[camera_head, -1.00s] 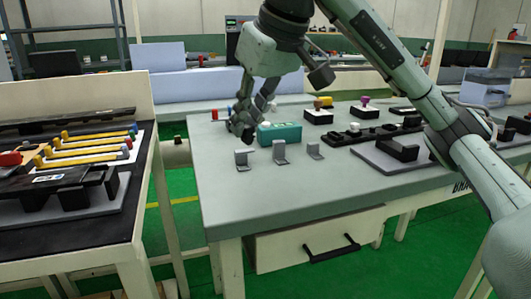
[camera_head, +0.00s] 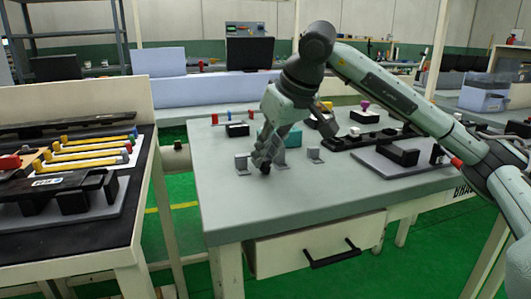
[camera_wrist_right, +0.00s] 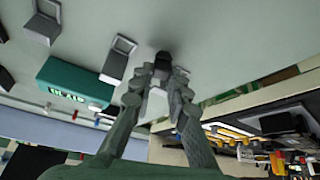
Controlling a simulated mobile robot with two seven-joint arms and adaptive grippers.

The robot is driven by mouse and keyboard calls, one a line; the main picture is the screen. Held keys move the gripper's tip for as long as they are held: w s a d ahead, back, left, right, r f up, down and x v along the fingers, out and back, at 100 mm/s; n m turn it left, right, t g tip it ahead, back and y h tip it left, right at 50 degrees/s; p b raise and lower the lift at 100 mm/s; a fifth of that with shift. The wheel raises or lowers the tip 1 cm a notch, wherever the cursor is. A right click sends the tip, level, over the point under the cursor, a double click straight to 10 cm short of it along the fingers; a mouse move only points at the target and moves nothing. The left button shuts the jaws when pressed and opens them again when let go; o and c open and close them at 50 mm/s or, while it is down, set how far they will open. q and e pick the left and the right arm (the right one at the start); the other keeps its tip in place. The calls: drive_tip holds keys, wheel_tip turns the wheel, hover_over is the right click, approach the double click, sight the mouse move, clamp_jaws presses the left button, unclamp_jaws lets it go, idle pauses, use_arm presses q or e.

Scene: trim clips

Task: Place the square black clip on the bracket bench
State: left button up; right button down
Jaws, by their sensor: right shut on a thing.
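My right gripper (camera_head: 264,163) is shut on a small black clip (camera_head: 265,169), held low over the front of the grey bracket bench (camera_head: 225,205). In the right wrist view the clip (camera_wrist_right: 163,59) sits between the fingertips of the right gripper (camera_wrist_right: 162,74), with a dark shadow on the bench beside it. I cannot tell whether the clip touches the bench. Small grey brackets stand near it: one left (camera_head: 241,163), one partly hidden behind the gripper (camera_head: 280,156), one right (camera_head: 314,154). My left gripper is not in view.
A green box (camera_wrist_right: 75,80) shows in the right wrist view. A black tray (camera_head: 360,138) and a grey plate with a black block (camera_head: 402,154) lie at the right. A dark-topped table (camera_head: 100,233) stands left, across a gap. The bench front is clear.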

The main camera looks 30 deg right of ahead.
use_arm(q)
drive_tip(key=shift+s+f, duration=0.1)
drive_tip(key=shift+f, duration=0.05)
use_arm(e)
drive_tip(key=shift+f, duration=0.15)
drive_tip(key=c, duration=1.5)
unclamp_jaws()
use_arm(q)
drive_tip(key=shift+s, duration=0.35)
use_arm(e)
drive_tip(key=shift+r, duration=0.2)
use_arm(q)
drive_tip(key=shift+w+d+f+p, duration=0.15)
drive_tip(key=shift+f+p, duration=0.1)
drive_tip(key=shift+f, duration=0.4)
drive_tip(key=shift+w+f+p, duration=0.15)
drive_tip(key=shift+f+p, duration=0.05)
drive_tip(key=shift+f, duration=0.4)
use_arm(e)
drive_tip(key=v, duration=1.2)
